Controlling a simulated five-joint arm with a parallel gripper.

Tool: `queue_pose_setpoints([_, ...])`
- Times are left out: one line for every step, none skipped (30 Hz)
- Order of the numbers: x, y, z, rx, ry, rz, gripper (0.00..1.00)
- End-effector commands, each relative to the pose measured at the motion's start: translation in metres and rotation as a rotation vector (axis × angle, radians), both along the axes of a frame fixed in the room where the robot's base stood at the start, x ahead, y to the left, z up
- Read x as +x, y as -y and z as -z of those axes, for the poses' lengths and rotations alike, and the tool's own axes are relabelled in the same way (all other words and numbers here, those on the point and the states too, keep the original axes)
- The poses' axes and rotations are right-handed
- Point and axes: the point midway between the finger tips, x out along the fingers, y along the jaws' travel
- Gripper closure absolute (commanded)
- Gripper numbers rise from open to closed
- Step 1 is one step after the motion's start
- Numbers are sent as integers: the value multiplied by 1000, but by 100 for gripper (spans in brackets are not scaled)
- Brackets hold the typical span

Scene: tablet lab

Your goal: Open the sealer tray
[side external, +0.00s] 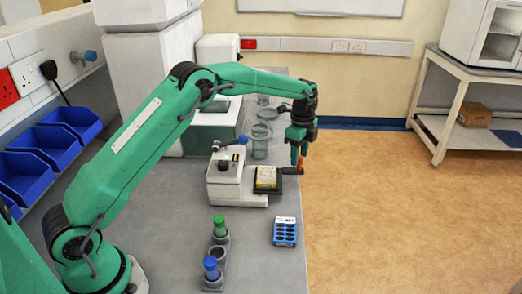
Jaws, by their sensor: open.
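The sealer (225,178) is a small pale machine with a blue-knobbed lever, standing on the grey bench. Its dark tray (281,190) sticks out on the right side and carries a yellowish plate or card (266,178). A dark tab (292,171) shows at the tray's right end. My gripper (299,165) points down at this tab, with an orange finger close to it. Whether it touches the tab cannot be told at this size. The jaws are open.
Behind the sealer stand glass beakers (260,148). The bench's right edge lies just beyond the tray. Blue bins (58,148) line the left wall.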

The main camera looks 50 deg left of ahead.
Motion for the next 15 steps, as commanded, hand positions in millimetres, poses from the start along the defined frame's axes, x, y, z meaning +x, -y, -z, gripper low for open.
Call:
queue_pose_setpoints([0, 0, -2, 0, 2, 0, 57])
queue_pose_setpoints([1, 0, -4, 0, 2, 0, 57])
queue_pose_setpoints([1, 0, -7, 0, 2, 0, 57])
queue_pose_setpoints([1, 0, -9, 0, 2, 0, 57])
queue_pose_setpoints([0, 0, -11, 0, 2, 0, 57])
queue_pose_setpoints([0, 0, -16, 0, 2, 0, 57])
queue_pose_setpoints([1, 0, -19, 0, 3, 0, 57])
queue_pose_setpoints([1, 0, -23, 0, 4, 0, 57])
queue_pose_setpoints([1, 0, -28, 0, 4, 0, 57])
queue_pose_setpoints([1, 0, -32, 0, 4, 0, 57])
queue_pose_setpoints([1, 0, -36, 0, 4, 0, 57])
queue_pose_setpoints([1, 0, -41, 0, 3, 0, 57])
queue_pose_setpoints([1, 0, -45, 0, 3, 0, 57])
queue_pose_setpoints([1, 0, -49, 0, 4, 0, 57])
queue_pose_setpoints([1, 0, -54, 0, 4, 0, 57])
